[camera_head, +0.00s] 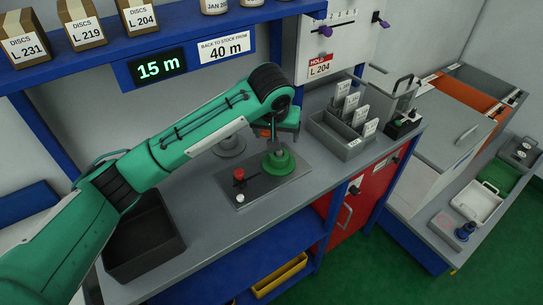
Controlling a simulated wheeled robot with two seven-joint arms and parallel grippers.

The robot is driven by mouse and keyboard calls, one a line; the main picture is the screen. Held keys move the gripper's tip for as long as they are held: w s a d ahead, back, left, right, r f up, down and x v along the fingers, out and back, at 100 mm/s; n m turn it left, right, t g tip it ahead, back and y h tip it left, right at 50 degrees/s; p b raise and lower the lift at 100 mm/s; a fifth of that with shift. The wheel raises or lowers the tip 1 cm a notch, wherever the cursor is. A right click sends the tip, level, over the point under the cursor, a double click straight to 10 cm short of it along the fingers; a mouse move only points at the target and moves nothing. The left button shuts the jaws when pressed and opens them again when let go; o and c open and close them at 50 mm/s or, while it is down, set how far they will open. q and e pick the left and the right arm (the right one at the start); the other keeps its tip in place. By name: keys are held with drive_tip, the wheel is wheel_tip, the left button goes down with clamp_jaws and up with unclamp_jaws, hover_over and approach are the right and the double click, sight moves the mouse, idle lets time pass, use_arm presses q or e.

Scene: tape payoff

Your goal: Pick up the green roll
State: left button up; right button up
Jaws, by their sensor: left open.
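My right gripper is not in view.
A red knob (239,174) and a white button (240,198) are on the plate, left of the roll. A black tray (143,240) stands left, and a grey divided box (340,137) right. A shelf with a display reading 15 m (158,67) hangs behind.

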use_arm(q)
hover_over(279, 153)
drive_tip(key=s, duration=0.2)
wheel_tip(279, 153, down, 6)
drive_tip(key=shift+w+a+r+p, duration=0.1)
drive_tip(key=shift+p, duration=0.3)
drive_tip(key=shift+w+f, duration=0.1)
drive_tip(key=shift+f, duration=0.2)
drive_tip(key=shift+w+f+p, duration=0.15)
drive_tip(key=shift+f+p, duration=0.2)
drive_tip(key=shift+f, duration=0.15)
drive_tip(key=p+x, duration=0.1)
drive_tip(key=x, duration=0.3)
drive_tip(key=shift+f, duration=0.1)
drive_tip(key=shift+c, duration=0.7)
drive_tip(key=c, duration=1)
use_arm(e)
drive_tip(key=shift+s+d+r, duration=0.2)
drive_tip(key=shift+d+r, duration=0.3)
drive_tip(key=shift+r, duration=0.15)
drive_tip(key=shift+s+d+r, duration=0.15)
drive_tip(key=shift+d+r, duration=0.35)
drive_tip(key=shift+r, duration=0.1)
